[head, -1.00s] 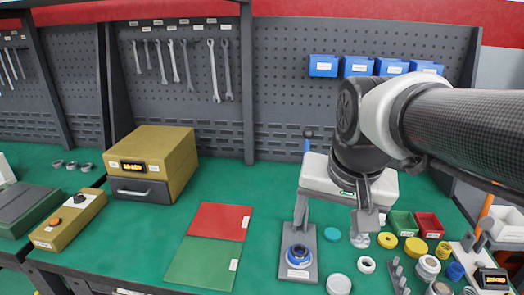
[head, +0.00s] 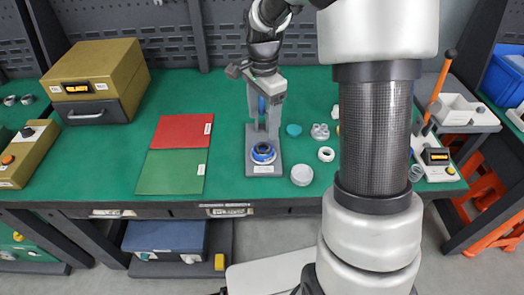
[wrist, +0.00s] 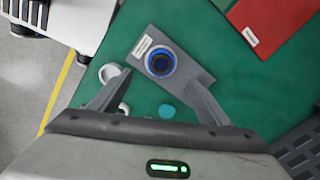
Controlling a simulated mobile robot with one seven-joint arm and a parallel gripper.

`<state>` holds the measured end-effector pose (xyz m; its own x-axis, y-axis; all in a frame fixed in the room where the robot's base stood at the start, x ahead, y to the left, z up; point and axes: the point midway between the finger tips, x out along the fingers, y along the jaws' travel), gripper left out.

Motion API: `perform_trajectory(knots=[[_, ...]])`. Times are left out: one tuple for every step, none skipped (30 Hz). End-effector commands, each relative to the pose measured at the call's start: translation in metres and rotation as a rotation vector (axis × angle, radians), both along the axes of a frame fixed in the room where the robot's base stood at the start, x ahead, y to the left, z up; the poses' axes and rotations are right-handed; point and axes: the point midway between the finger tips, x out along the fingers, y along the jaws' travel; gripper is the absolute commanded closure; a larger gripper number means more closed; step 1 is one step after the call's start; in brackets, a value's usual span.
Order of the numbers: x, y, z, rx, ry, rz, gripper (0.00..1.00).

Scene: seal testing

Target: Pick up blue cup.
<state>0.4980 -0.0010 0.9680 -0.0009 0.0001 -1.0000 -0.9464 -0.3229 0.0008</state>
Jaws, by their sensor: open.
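A round blue piece with a dark hollow middle (head: 263,152), which may be the blue cup, sits on the grey fixture base (head: 265,170). In the wrist view the blue piece (wrist: 160,61) lies ahead of and between my two fingers, on the labelled fixture plate (wrist: 142,47). The blue piece appears apart from the fingers.
A red mat (head: 183,131) and green mat (head: 171,172) lie left of the fixture. A white round piece (head: 302,175), a white ring (head: 326,154) and a teal disc (head: 294,130) are close on its right. My arm hides much of the table's right side.

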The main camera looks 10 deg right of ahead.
Motion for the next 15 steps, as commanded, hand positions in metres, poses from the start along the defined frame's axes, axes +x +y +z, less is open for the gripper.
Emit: perform_trajectory(knots=[[-0.001, 0.000, -0.015, 0.001, 0.004, 0.000, 0.29], [-0.001, 0.000, -0.021, 0.001, 0.004, 0.000, 0.29], [-0.001, 0.000, -0.029, 0.000, 0.004, 0.000, 0.29], [-0.001, 0.000, -0.034, 0.001, 0.004, 0.000, 0.29], [-0.001, 0.000, -0.039, 0.000, 0.002, 0.000, 0.29], [-0.001, 0.000, -0.044, 0.000, 0.002, 0.000, 0.29], [-0.001, 0.000, -0.048, 0.000, 0.002, 0.001, 0.29], [0.000, 0.000, -0.051, 0.001, 0.001, 0.001, 0.29], [-0.001, 0.000, -0.054, 0.000, 0.001, 0.002, 0.29], [-0.001, 0.000, -0.056, 0.000, 0.001, 0.002, 0.29], [0.000, 0.000, -0.057, 0.000, 0.001, 0.002, 0.29], [0.000, 0.000, -0.058, 0.000, 0.000, 0.002, 0.29], [0.000, 0.000, -0.059, 0.000, 0.000, 0.002, 0.29], [0.000, 0.000, -0.060, 0.000, 0.000, 0.002, 0.29], [0.000, 0.000, -0.063, 0.000, 0.000, 0.002, 0.29]])
